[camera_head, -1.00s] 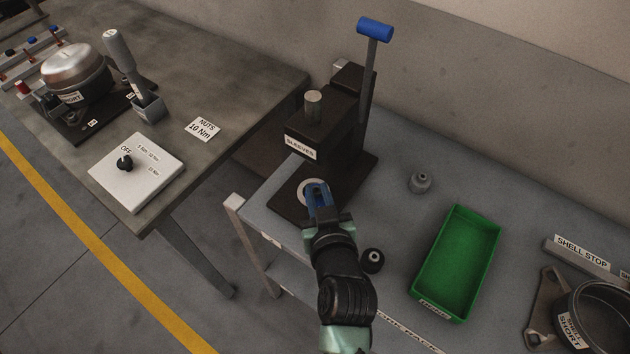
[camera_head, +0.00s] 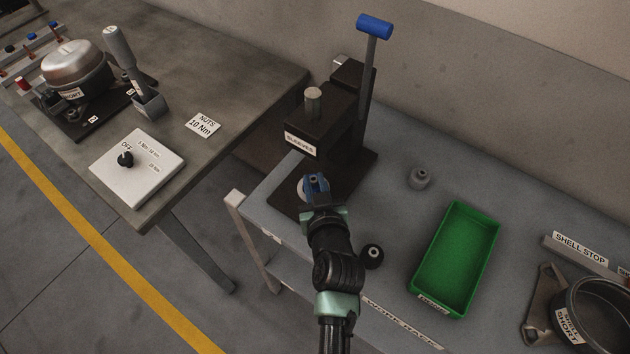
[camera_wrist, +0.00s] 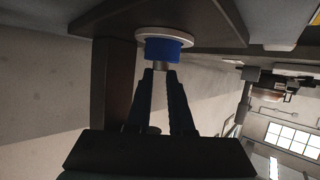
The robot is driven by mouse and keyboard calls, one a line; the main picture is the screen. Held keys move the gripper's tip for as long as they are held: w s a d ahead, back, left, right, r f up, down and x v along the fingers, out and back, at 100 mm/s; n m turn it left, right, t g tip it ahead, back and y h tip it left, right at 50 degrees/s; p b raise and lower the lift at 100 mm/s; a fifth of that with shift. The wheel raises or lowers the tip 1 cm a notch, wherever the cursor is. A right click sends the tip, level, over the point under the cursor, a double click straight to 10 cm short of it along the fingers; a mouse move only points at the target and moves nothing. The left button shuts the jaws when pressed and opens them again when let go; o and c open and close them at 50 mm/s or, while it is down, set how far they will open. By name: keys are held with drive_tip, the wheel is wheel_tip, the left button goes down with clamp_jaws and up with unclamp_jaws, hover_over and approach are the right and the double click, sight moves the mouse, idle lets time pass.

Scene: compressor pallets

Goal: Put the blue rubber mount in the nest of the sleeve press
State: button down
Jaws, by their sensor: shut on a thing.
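The blue rubber mount (camera_wrist: 162,50) shows in the wrist view as a short blue cylinder with a metal stub. My gripper (camera_wrist: 161,73) is shut on the stub end. The mount's other end meets the pale ring of the nest (camera_wrist: 163,34), seemingly touching it; I cannot tell whether it is fully seated. In the head view my gripper (camera_head: 316,184) is over the nest (camera_head: 301,191) on the base of the black sleeve press (camera_head: 323,125), below its ram head. There the fingers mostly hide the mount and cover the ring's right part.
The press lever with its blue handle (camera_head: 374,26) stands up at the back. A grey mount (camera_head: 419,178) and a black mount (camera_head: 372,256) stand on the bench to the right. A green bin (camera_head: 457,260) lies further right. Bench between press and bin is mostly clear.

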drive_tip(key=c, duration=0.8)
unclamp_jaws()
